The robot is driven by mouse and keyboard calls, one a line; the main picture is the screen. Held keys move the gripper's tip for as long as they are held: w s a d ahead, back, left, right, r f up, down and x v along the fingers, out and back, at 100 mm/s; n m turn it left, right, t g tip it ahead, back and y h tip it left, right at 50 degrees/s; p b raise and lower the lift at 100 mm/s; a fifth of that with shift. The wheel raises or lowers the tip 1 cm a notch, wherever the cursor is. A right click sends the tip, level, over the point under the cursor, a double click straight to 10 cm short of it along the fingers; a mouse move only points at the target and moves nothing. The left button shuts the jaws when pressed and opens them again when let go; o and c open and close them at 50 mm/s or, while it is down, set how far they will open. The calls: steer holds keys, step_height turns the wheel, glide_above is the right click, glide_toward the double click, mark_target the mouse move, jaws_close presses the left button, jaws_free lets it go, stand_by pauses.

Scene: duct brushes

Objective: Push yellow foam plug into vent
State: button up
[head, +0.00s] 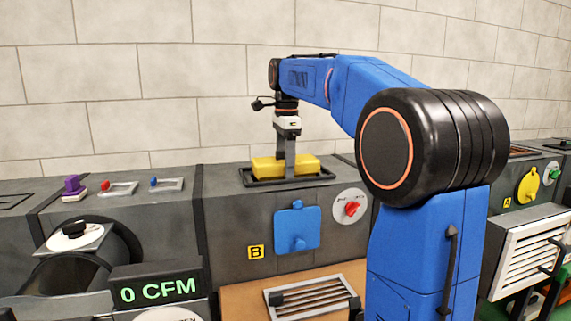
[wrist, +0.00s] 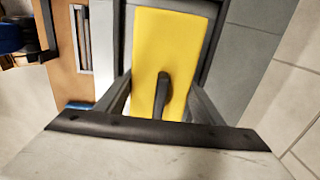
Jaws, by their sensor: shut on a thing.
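The yellow foam plug (head: 307,166) is a block at the dark rectangular frame of a vent opening (head: 296,181) on top of the grey duct unit marked B. Its upper part shows above the frame; how deep it sits is hard to tell. My gripper (head: 285,168) points straight down and is shut on the plug. In the wrist view the plug (wrist: 172,40) fills the middle, with one finger of my gripper (wrist: 161,98) at each side. A dark upright piece stands over the plug there. The far finger is hidden in the head view.
A blue plate (head: 297,229) and a red knob (head: 352,208) are on the unit's front. To the left are a purple block (head: 72,186), red and blue sliders, a round duct mouth and a "0 CFM" display (head: 158,291). A tiled wall stands behind.

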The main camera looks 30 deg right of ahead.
steer(key=shift+s+f+g, duration=0.1)
steer(key=shift+f+g, duration=0.3)
steer(key=shift+f, duration=1)
steer(key=shift+w+r, duration=0.2)
steer(key=shift+r, duration=4.25)
steer(key=shift+f, duration=0.1)
steer(key=shift+f, duration=1)
steer(key=shift+f, duration=0.3)
